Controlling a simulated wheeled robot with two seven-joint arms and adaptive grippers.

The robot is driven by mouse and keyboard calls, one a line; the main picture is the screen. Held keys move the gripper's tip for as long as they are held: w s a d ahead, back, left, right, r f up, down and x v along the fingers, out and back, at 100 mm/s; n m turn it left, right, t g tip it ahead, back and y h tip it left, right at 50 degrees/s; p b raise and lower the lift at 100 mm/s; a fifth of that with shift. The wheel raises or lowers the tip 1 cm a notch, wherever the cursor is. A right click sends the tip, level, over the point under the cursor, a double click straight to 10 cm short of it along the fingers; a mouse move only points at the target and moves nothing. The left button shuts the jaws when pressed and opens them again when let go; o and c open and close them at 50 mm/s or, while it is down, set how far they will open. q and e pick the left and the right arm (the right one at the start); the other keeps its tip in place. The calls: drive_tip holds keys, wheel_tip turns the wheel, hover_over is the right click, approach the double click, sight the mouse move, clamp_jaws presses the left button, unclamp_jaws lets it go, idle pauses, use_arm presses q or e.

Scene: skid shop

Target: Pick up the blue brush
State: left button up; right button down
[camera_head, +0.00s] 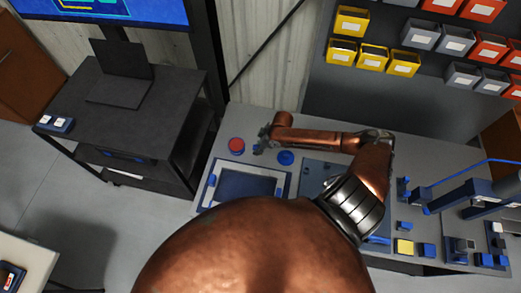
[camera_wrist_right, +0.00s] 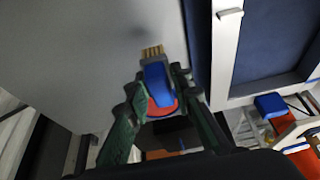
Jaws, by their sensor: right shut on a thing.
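The blue brush (camera_wrist_right: 157,84) is between the fingers of my right gripper in the right wrist view. Its tan bristles (camera_wrist_right: 152,51) point away from my wrist. My right gripper (camera_wrist_right: 155,98) is shut on the brush's blue body. In the head view my right gripper (camera_head: 262,139) is at the workbench's left end, close to a red round piece (camera_head: 237,145). The brush is too small there to make out clearly. I cannot tell how far it is above the bench. My left gripper is not in view.
A blue round piece (camera_head: 286,157) and a framed dark tray (camera_head: 247,187) are on the workbench (camera_head: 208,160) near my right gripper. Yellow, grey and red bins hang at the back. A dark cart (camera_head: 135,130) stands left. Blue and yellow items fill the bench's right side.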

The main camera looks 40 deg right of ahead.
drive_tip(key=s+a+r+b, duration=0.2)
drive_tip(key=a+r, duration=0.5)
drive_tip(key=a, duration=0.4)
drive_tip(key=shift+s+a+r, duration=0.15)
drive_tip(key=shift+s+r, duration=0.15)
drive_tip(key=shift+s, duration=0.45)
drive_tip(key=c, duration=2.3)
unclamp_jaws()
drive_tip(key=c, duration=0.4)
